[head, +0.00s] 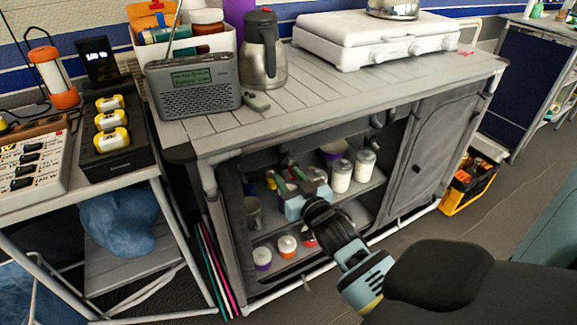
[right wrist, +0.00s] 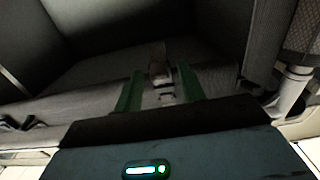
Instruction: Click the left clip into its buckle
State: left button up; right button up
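My right gripper (head: 286,180) reaches into the open front of the grey fabric cabinet (head: 310,122), near its left side. In the right wrist view its two green fingers (right wrist: 158,88) stand apart. A small brownish tab (right wrist: 158,62) and a paler small piece (right wrist: 166,92) show between them, against dark grey fabric. They look like parts of a clip and buckle, but I cannot tell which is which or whether they are joined. I see no finger touching them. The left clip cannot be made out in the head view. My left gripper is not in view.
White-lidded jars (head: 341,175) stand on the cabinet's upper shelf, and small tubs (head: 287,246) stand below. A dark fastener (head: 377,119) hangs at the opening's upper right. A grey radio (head: 194,86), kettle (head: 262,55) and stove (head: 375,38) stand on top.

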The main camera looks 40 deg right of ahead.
jog(key=p+v, duration=0.1)
jog(key=v, duration=0.6)
jog(key=shift+s, duration=0.1)
dwell(0.4)
